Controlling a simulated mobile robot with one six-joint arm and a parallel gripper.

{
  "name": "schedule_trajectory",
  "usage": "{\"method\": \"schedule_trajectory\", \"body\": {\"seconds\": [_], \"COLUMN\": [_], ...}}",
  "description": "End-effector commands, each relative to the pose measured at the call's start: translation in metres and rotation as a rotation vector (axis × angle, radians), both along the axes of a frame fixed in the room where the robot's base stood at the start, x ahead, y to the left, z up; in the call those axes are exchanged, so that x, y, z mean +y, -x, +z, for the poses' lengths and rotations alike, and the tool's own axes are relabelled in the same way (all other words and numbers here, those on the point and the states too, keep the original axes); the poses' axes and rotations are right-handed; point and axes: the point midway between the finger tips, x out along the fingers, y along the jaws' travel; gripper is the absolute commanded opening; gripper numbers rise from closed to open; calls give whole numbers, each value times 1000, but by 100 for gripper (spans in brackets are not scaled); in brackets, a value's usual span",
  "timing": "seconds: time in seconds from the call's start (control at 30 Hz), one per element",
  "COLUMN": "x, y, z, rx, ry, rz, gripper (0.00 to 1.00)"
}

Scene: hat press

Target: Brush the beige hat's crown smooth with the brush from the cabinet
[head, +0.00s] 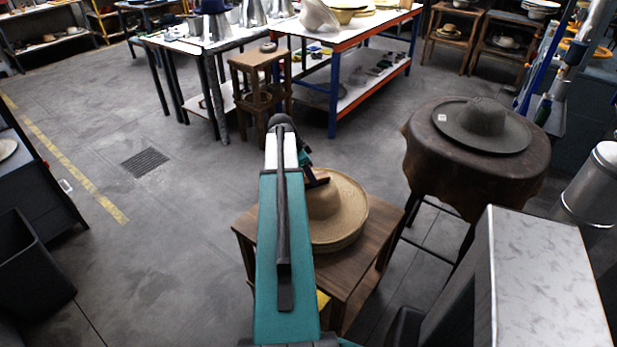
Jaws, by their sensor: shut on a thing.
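The beige hat (348,215) lies brim down on a low wooden table (376,262), crown up, and looks like the top of a stack. My teal arm crosses the view and hides the hat's left part. My gripper (309,175) is at the far left of the crown, partly behind my arm. It is shut on the brush (318,183), a small dark reddish-brown piece beside the crown's top. I cannot tell whether the brush touches the felt.
A dark grey hat (482,122) lies on a round leather-covered stand (455,172) at the right. A pale metal-topped box (550,270) stands at the front right. A wooden stool (258,62) and worktables are behind.

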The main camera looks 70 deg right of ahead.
Motion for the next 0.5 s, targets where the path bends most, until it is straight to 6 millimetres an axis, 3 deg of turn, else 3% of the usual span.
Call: {"method": "schedule_trajectory", "body": {"seconds": [0.5], "x": [-13], "y": [13], "z": [-1], "rx": [-1], "ry": [0], "rz": [-1], "gripper": [13]}}
